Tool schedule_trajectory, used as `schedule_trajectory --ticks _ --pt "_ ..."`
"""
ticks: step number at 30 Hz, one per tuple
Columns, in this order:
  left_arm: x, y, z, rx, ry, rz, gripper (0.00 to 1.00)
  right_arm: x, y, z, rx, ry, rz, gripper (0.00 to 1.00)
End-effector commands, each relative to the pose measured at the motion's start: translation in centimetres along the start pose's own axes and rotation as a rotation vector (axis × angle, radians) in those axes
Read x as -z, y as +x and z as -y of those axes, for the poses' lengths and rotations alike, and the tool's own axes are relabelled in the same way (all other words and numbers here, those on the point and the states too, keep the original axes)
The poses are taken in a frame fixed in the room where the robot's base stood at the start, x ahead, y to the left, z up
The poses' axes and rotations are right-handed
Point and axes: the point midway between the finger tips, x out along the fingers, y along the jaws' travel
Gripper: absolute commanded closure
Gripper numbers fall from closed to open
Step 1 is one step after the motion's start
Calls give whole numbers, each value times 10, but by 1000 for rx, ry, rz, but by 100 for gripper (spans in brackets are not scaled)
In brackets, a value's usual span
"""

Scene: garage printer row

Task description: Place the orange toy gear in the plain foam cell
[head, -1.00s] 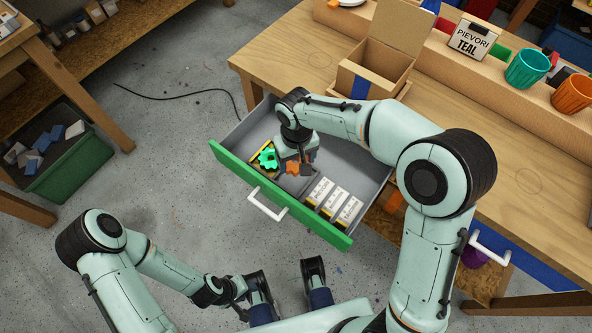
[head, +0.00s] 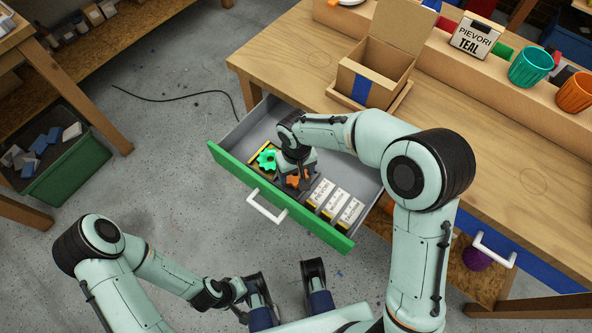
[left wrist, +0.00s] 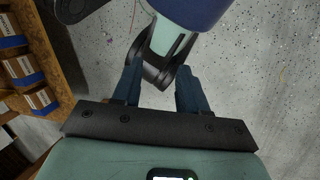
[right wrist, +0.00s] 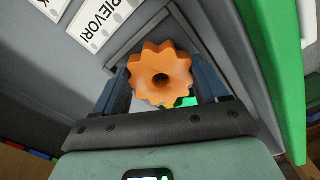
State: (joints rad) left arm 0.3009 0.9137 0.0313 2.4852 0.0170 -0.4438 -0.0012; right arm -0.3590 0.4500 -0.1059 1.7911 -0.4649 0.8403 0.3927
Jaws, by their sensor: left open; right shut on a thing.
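The orange toy gear (right wrist: 161,75) is between the fingers of my right gripper (right wrist: 165,85), which is shut on it. In the head view the orange gear (head: 293,180) is low in the open drawer, over the plain foam cell (right wrist: 143,30), whose grey walls show around it in the right wrist view. I cannot tell whether the gear touches the cell floor. A green gear (head: 267,158) sits in the neighbouring yellow-marked cell. My left gripper (left wrist: 158,80) is open and empty above the floor, away from the drawer.
The drawer has a green front (head: 310,228) with a white handle (head: 266,207). White labelled boxes (head: 335,203) stand in the drawer right of the gear. An open cardboard box (head: 372,83) is on the workbench (head: 455,125). The drawer's far right part is bare.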

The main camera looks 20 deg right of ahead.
Motion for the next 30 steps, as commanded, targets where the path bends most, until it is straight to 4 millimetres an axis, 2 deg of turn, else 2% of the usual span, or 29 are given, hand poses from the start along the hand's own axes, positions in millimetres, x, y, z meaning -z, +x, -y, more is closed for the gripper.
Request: schedule_trajectory --ticks 8,9,11,12,20,23,30 --pt "6 3 1 0 -2 -15 57 0 7 0 0 0 1 57" --pt "6 3 1 0 -2 -15 57 0 7 0 -1 0 1 24" --pt "6 3 1 0 -2 -15 57 0 6 0 0 0 1 4" --pt "6 3 1 0 -2 -15 57 0 6 0 0 0 0 2" --pt "1 -1 0 0 -1 -5 57 0 -1 1 1 -1 -2 2" --pt "-6 -6 -2 0 1 16 57 1 -17 1 2 -1 -7 2" --pt "-10 -15 -3 3 -1 28 57 1 -70 0 1 -1 -6 2"
